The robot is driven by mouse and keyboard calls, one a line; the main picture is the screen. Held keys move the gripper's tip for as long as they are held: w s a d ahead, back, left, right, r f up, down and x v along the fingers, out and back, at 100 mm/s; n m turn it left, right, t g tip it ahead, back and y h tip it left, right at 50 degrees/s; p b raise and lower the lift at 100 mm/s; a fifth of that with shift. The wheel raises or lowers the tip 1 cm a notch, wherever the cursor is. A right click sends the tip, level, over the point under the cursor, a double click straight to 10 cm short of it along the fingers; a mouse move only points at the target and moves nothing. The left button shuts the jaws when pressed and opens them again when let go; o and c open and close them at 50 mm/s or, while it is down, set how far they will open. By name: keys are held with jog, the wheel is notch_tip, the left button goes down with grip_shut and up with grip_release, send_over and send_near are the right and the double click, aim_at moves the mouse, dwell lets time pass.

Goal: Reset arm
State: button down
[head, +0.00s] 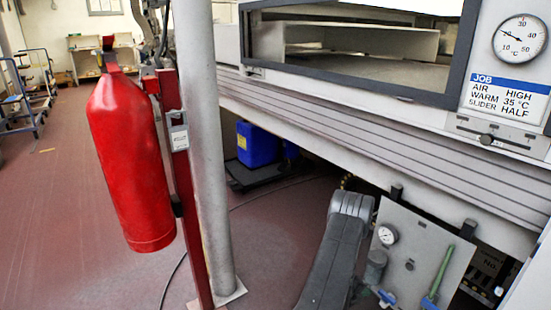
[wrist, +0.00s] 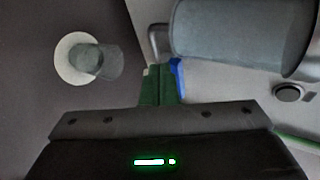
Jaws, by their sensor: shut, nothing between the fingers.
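My gripper (wrist: 160,72) shows in the wrist view, with its dark green fingers shut together and nothing between them. It faces a grey panel, and a small blue part (wrist: 178,76) shows just beside the fingertips; I cannot tell if they touch. A grey cylinder (wrist: 240,38) is above and right of the fingers, and a round white gauge (wrist: 66,52) is to the left. In the head view my dark grey arm is bent at the bottom centre, beside the grey panel (head: 428,248). My gripper cannot be made out there.
A steel post (head: 207,150) and a red extinguisher (head: 130,165) stand left of my arm. The tunnel's ribbed side (head: 380,140) overhangs the panel. The panel carries a gauge (head: 387,235) and a green handle (head: 444,268). Open floor (head: 50,220) lies to the left.

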jog(key=shift+d, duration=1.15)
jog(key=shift+s+d, duration=0.25)
jog(key=shift+s, duration=0.1)
